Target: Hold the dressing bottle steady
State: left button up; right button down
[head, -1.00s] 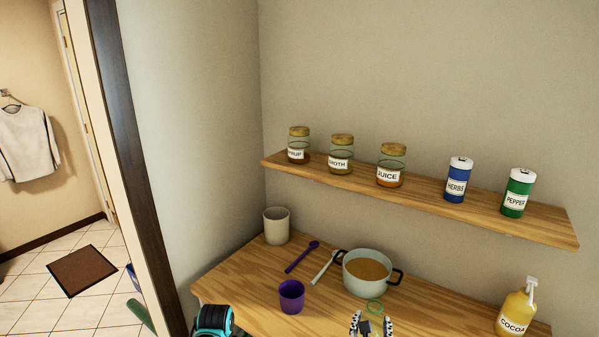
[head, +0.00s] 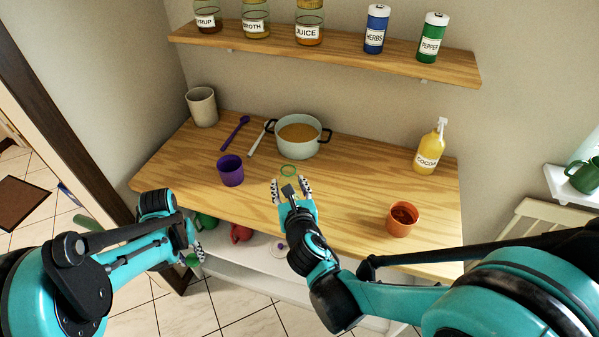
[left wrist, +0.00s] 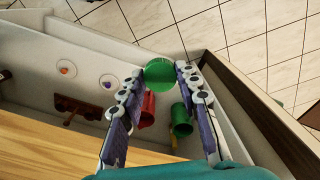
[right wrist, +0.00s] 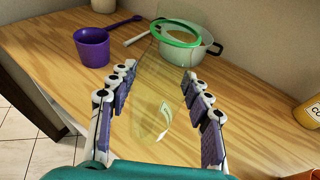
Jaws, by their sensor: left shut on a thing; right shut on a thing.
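My right gripper (head: 290,186) is shut on a clear, see-through bottle (right wrist: 150,110) with a green rim (right wrist: 176,33) and a small pale label that I cannot read. I take it for the dressing bottle. Its rim shows in the head view (head: 288,170) as a thin green ring just beyond the fingertips. The bottle is over the counter, in front of the pot; I cannot tell whether it touches the wood. My left gripper (head: 195,250) is low, left of the counter's front edge. It is shut on a round green lid-like thing (left wrist: 160,74) between its fingertips.
On the counter (head: 350,190) stand a purple cup (head: 231,170), a pot of brown liquid (head: 299,134), a yellow cocoa bottle (head: 430,148) and an orange cup (head: 403,219). Red (head: 241,233) and green (head: 205,222) mugs sit on the white shelf below. Labelled jars stand on the wall shelf (head: 330,45).

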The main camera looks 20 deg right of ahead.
jog(key=a+y, duration=0.1)
jog(key=s+a+n+y, duration=0.1)
jog(key=a, duration=0.1)
jog(key=s+a+r+n, duration=0.1)
jog(key=shift+a+y, duration=0.25)
jog(key=shift+y, duration=0.15)
pick_arm(q)
jog(key=w+d+r+m, duration=0.2)
jog(key=w+d+r, duration=0.2)
jog(key=d+r, duration=0.35)
jog(key=w+d+r+m, duration=0.1)
jog(key=w+d+r, duration=0.4)
jog(key=r, duration=0.4)
jog(key=s+d+r+m, duration=0.1)
jog(key=s+d+r, duration=0.2)
jog(key=d+r, duration=0.3)
jog(key=s+d+r+m, duration=0.1)
jog(key=s+d+r, duration=0.2)
jog(key=d+r, duration=0.4)
notch_tip(320, 180, up, 5)
jog(key=shift+s+f, duration=0.2)
jog(key=shift+s, duration=0.05)
jog(key=shift+d+f, duration=0.1)
jog(key=shift+f, duration=1.9)
jog(key=shift+f, duration=0.1)
